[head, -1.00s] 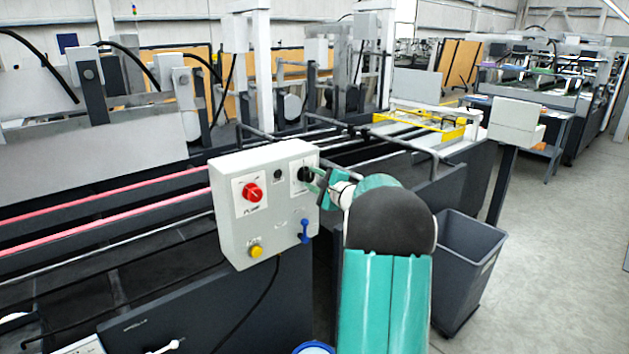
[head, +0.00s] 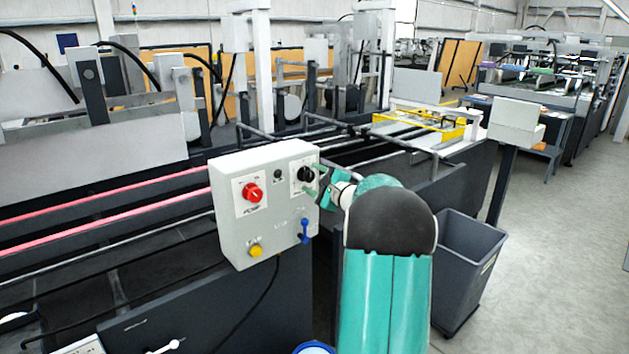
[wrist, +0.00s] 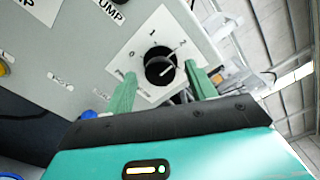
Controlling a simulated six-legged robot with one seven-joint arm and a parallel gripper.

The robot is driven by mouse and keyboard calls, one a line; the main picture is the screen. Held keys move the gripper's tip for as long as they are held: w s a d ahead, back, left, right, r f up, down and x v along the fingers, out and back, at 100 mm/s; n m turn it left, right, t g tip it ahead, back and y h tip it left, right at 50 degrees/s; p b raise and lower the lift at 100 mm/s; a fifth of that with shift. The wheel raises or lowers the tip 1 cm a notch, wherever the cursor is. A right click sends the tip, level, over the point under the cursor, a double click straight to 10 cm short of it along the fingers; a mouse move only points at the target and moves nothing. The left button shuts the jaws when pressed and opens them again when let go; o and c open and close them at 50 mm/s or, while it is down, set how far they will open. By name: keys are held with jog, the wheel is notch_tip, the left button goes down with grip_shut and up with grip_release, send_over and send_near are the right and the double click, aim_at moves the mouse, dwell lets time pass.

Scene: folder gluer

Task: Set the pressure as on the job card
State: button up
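A light grey control box (head: 232,190) stands in front of the machine. On its upper right is a black rotary knob (head: 305,174) on a white plate, which also shows in the wrist view (wrist: 160,66). My gripper (head: 318,181) is at the plate. In the wrist view its two green fingers (wrist: 163,86) are spread to either side of the knob, with gaps between them and it. The gripper is open and holds nothing. I see no job card that I can make out.
The box also bears a red knob (head: 251,192) marked PUMP, a yellow button (head: 255,251), a small black button (head: 278,175) and a blue lever (head: 305,231) below the black knob. A grey bin (head: 470,265) stands to the right, with open floor beyond.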

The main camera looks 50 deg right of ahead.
jog(key=s+a, duration=0.1)
jog(key=s, duration=1.2)
jog(key=shift+s+a, duration=0.25)
jog(key=shift+s, duration=0.1)
jog(key=w+a+n+g+y, duration=0.25)
jog(key=a+n+y, duration=0.2)
jog(key=a, duration=1.05)
jog(key=w+a+n+g+y, duration=0.1)
jog(key=a+n+g+y, duration=0.4)
jog(key=a, duration=1)
jog(key=s+a+f+n+g+h, duration=0.2)
jog(key=s+a+n+h, duration=0.2)
jog(key=s+a+n, duration=0.4)
jog(key=s+a+f+n+g+h, duration=0.2)
jog(key=s+a+n+g+h, duration=0.1)
jog(key=s+a+n, duration=0.4)
jog(key=s+a, duration=0.2)
jog(key=s, duration=0.1)
jog(key=shift+a+n+h, duration=0.15)
jog(key=shift+n+h, duration=0.2)
